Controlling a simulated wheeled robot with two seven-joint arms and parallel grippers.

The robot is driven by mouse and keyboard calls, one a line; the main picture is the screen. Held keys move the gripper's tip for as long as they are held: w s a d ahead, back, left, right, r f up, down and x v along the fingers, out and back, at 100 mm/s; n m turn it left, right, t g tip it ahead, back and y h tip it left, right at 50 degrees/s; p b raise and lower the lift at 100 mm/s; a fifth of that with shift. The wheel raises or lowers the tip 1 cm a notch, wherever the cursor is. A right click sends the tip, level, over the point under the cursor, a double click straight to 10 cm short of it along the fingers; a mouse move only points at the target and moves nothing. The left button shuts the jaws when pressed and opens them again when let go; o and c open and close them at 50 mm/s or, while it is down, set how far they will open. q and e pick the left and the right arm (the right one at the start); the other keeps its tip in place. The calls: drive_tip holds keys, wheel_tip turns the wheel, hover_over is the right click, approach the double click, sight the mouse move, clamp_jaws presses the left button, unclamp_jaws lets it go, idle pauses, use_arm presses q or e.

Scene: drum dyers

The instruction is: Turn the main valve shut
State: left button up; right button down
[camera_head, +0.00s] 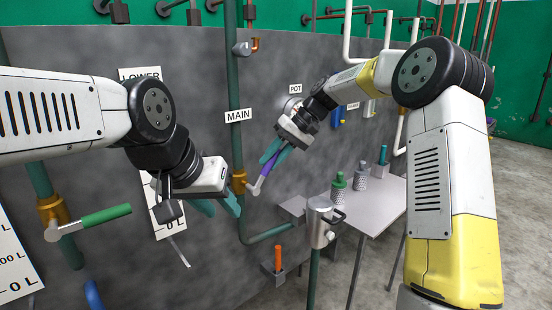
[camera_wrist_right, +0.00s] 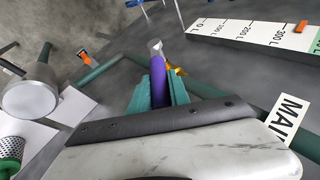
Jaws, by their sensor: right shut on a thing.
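The MAIN sign (camera_head: 239,115) hangs on a green vertical pipe (camera_head: 234,75). Below it is a brass valve body (camera_head: 238,182), partly behind my left gripper. A lever with a purple grip (camera_head: 264,176) and a grey metal end lies just right of the brass and slants up to the right. My right gripper (camera_head: 270,158) is shut on this purple grip, which also shows between its teal fingers in the right wrist view (camera_wrist_right: 158,82). My left gripper (camera_head: 218,206) is in front of the pipe, just below the brass valve; its teal fingers look apart and empty.
Another brass valve with a green handle (camera_head: 105,215) is at the left. A grey table (camera_head: 375,205) with shakers stands at the right. The curved grey drum wall (camera_head: 190,80) is behind.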

drive_tip(key=w+d+f+m+g+y, duration=0.2)
drive_tip(key=f+g+y, duration=0.3)
drive_tip(key=f+y, duration=0.3)
drive_tip(key=shift+w+d+f+m+g, duration=0.2)
drive_tip(key=shift+w+d+m+g, duration=0.2)
drive_tip(key=shift+w+d, duration=0.1)
drive_tip(key=shift+s, duration=0.1)
idle(0.3)
drive_tip(key=c, duration=1.2)
unclamp_jaws()
drive_tip(key=shift+c, duration=0.2)
drive_tip(key=v, duration=0.7)
drive_tip(key=shift+d, duration=0.35)
